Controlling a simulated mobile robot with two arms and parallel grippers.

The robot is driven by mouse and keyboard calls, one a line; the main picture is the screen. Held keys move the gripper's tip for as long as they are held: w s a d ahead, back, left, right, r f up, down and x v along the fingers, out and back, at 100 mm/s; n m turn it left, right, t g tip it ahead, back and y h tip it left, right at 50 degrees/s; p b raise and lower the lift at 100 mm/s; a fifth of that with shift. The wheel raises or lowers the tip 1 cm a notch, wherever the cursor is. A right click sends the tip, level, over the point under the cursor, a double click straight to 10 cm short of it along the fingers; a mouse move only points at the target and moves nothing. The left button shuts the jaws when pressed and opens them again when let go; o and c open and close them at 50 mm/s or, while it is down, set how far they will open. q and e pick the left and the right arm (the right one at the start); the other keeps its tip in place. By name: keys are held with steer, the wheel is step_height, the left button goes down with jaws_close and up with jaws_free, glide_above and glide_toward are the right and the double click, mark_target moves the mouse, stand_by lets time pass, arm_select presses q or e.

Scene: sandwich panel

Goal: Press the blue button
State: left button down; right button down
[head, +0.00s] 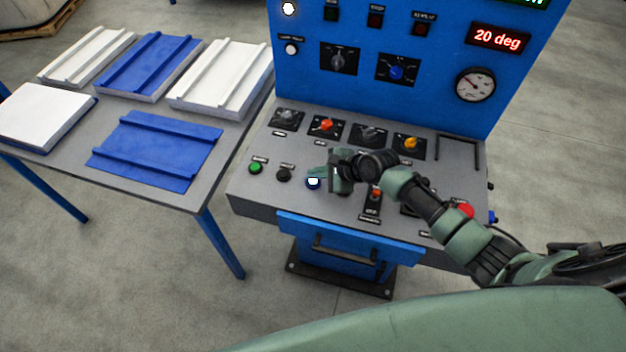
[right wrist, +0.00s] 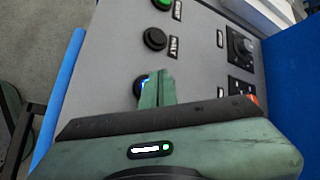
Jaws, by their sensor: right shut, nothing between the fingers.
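The blue button (head: 313,183) is on the grey sloping desk of the control panel, right of a black button (head: 284,174) and a green button (head: 255,168). Its face looks lit, whitish in the head view. My right gripper (head: 318,172) is shut and empty, with its fingertips just above or at the blue button. In the right wrist view the shut fingers (right wrist: 157,88) partly cover the blue button (right wrist: 141,86). I cannot tell whether they touch it. My left gripper is not in view.
Knobs, including an orange one (head: 327,125), stand behind my gripper on the desk. A red button (head: 466,210) is at the right. A blue upright panel (head: 440,100) rises behind. A table at the left (head: 75,170) holds white and blue panels.

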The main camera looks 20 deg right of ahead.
mark_target(316, 182)
steer(key=shift+f, duration=0.15)
steer(key=shift+f, duration=0.25)
steer(key=shift+s+f, duration=0.1)
steer(key=shift+f, duration=0.35)
stand_by(0.7)
steer(key=shift+r, duration=0.1)
steer(key=shift+r+p, duration=0.75)
steer(key=shift+p, duration=0.2)
steer(key=shift+r, duration=0.1)
step_height(316, 182, up, 5)
steer(key=p, duration=0.6)
